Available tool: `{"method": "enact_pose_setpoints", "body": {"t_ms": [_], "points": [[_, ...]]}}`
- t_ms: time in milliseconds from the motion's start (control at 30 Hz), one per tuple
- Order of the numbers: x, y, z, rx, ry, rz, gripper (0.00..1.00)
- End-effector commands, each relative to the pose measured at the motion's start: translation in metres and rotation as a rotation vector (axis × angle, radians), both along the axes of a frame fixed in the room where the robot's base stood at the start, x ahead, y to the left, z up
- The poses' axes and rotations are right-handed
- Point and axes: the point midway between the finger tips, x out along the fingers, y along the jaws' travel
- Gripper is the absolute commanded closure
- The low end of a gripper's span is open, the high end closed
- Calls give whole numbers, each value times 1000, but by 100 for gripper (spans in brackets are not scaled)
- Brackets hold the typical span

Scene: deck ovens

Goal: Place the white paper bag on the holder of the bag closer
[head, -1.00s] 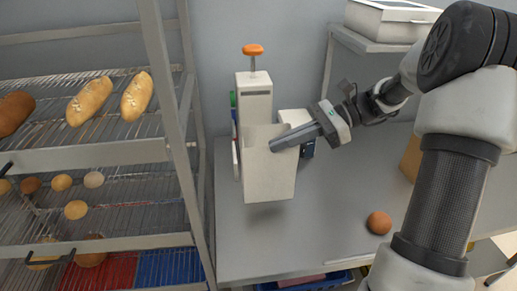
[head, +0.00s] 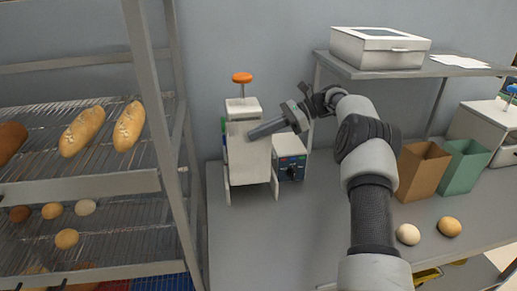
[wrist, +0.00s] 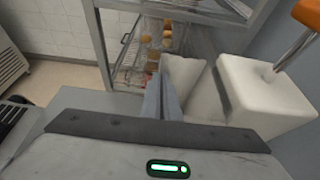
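The bag closer (head: 243,105) stands at the left end of the grey counter, a pale upright machine with an orange knob on top. The white paper bag (head: 250,165) is upright against its front, between two pale side legs. Its underside is hard to make out, so I cannot tell whether it rests on the holder. My gripper (head: 255,133) reaches in from the right, its fingers together at the bag's upper right edge. In the wrist view the fingers (wrist: 165,100) are shut at the bag's rim (wrist: 190,85), with the closer (wrist: 258,92) just to the right.
A blue-fronted control box (head: 291,168) is close at the closer's right. A metal bread rack (head: 150,110) stands at left. Brown (head: 422,170) and green (head: 464,165) bags and two buns (head: 408,234) are at right. A shelf with a white box (head: 380,46) hangs above. The counter's middle is clear.

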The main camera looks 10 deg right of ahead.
Motion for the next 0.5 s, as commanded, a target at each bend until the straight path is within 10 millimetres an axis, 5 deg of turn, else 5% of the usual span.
{"method": "enact_pose_setpoints", "body": {"t_ms": [500], "points": [[-2, -1, -61, 0, 6, -1, 100]]}}
